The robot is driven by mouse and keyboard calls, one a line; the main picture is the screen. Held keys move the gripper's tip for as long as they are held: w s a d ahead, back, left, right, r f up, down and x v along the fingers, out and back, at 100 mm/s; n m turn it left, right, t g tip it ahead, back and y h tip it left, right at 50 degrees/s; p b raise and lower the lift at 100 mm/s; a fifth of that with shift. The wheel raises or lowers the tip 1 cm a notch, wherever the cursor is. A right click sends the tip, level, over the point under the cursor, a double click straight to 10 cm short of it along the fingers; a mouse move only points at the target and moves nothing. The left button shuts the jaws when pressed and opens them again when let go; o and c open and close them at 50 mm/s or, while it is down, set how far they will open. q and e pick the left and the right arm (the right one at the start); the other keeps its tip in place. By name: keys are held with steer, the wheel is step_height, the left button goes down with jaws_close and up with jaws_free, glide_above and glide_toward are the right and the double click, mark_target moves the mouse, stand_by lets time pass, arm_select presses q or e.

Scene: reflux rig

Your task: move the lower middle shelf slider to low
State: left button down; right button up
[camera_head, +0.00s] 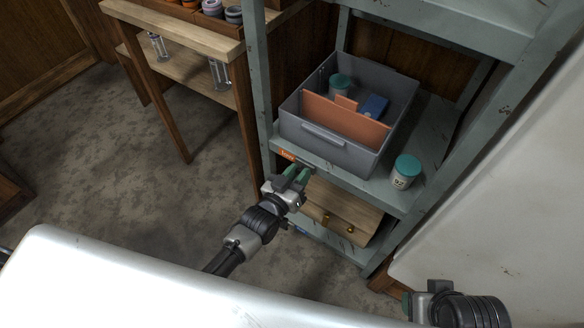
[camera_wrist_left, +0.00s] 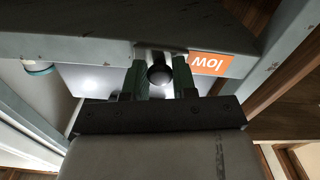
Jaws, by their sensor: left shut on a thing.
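The lower middle shelf slider shows as a dark round knob (camera_wrist_left: 159,74) at the shelf's front edge in the left wrist view. My left gripper (camera_wrist_left: 160,80) is shut on it, with one green finger on each side. An orange "low" label (camera_wrist_left: 210,64) is on the edge close beside the knob, upside down in this view. In the head view my left gripper (camera_head: 297,174) is at the shelf's front left edge, just below the orange label (camera_head: 287,155); its fingers hide the knob. My right gripper (camera_head: 418,294) is partly in view at the bottom right; its jaw opening is unclear.
The grey-green shelf (camera_head: 395,194) holds a grey bin (camera_head: 334,153) with an orange divider and a teal-lidded jar (camera_head: 404,172). A wooden box (camera_head: 343,215) sits on the shelf below. A wooden side table (camera_head: 190,75) stands at the left. Floor (camera_head: 120,170) is clear left of my arm.

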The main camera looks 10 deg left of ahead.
arm_select(q)
steer(key=shift+s+d, duration=0.1)
steer(key=shift+d, duration=0.15)
steer(key=c, duration=0.9)
jaws_free()
arm_select(e)
steer(key=shift+s+d, duration=0.1)
arm_select(q)
steer(key=p+v, duration=0.2)
steer(key=v, duration=0.8)
steer(key=shift+s+a, duration=0.15)
steer(key=shift+s, duration=0.25)
arm_select(e)
steer(key=x, duration=0.2)
steer(key=shift+w+f, duration=0.3)
steer(key=shift+w, duration=0.05)
